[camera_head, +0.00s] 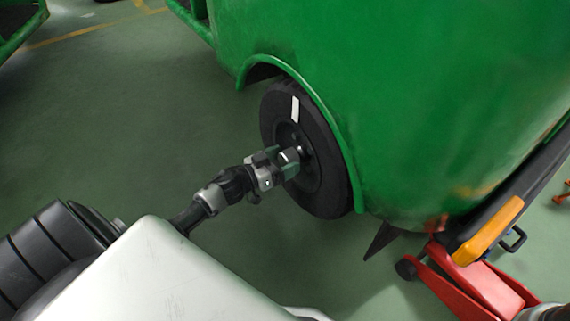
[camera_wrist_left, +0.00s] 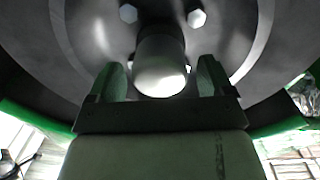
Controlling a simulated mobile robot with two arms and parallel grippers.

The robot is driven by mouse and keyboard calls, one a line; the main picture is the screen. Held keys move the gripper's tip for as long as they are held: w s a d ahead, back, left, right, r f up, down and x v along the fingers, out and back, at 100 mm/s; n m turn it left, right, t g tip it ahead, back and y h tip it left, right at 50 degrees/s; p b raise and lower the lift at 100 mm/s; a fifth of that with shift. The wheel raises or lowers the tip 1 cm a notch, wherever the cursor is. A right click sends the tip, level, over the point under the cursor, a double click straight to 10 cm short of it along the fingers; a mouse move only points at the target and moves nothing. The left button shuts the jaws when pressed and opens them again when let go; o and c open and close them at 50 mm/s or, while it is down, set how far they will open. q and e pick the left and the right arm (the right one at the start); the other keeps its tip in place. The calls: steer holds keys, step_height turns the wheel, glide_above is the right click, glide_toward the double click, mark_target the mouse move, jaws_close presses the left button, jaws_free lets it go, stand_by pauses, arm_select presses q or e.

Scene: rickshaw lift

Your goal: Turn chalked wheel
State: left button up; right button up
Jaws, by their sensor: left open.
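The black wheel (camera_head: 325,190) sits under the arch of the green rickshaw body (camera_head: 420,90). A white chalk mark (camera_head: 295,109) is on its tyre, near the top. My left gripper (camera_head: 279,160) is in front of the wheel's hub, its jaws open and pointing at it. In the left wrist view the two fingers of my left gripper (camera_wrist_left: 162,77) stand on either side of the round silver hub cap (camera_wrist_left: 160,68). I cannot tell whether they touch it. Bolt heads (camera_wrist_left: 196,18) show on the wheel disc above. My right gripper does not show.
A red floor jack (camera_head: 470,285) is at the lower right, beside a black bar with an orange-yellow part (camera_head: 488,232) along the body's lower edge. The green floor (camera_head: 120,110) left of the wheel is clear. Another green vehicle (camera_head: 22,22) is at top left.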

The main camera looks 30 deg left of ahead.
arm_select(q)
steer(key=shift+w+d, duration=0.1)
steer(key=shift+w, duration=0.25)
